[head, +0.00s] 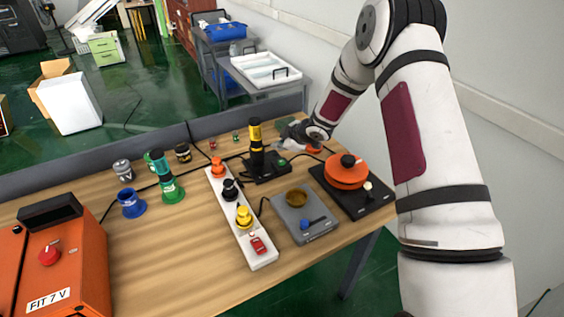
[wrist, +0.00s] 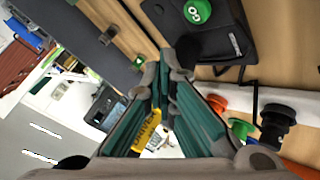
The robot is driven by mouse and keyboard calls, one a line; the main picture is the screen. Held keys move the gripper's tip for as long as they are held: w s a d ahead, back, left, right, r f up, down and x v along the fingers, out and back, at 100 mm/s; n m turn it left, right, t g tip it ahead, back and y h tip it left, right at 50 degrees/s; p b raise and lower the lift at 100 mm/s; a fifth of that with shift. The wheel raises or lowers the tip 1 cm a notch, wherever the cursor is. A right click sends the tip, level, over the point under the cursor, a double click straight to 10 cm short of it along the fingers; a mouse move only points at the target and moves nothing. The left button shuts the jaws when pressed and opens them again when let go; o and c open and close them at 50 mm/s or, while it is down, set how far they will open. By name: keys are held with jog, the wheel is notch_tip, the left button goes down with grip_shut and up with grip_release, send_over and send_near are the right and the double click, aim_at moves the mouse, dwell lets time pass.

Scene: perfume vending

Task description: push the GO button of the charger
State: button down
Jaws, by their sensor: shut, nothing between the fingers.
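The charger (head: 267,172) is a black base on the wooden table, with a black and yellow battery (head: 256,146) standing upright in it. Its green GO button (head: 282,162) is on the right part of the base. In the wrist view the round GO button (wrist: 197,11) shows near the top edge on the black charger (wrist: 225,38), its lettering readable. My gripper (head: 284,129) is just behind the charger and partly blurred into its wrist. In the wrist view my gripper (wrist: 174,62) has its green-padded fingers together, empty, with the tips apart from the button in the picture.
A white strip (head: 238,218) with several coloured knobs lies left of the charger. Green and blue holders are at left.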

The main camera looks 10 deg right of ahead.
aim_at(280, 163)
jog(key=shift+f, duration=1.85)
jog(key=shift+f, duration=0.1)
jog(key=shift+f, duration=0.35)
jog(key=shift+f, duration=0.45)
dwell(0.8)
jog(key=shift+r, duration=0.85)
jog(key=shift+r+b, duration=0.45)
jog(key=shift+r, duration=2.1)
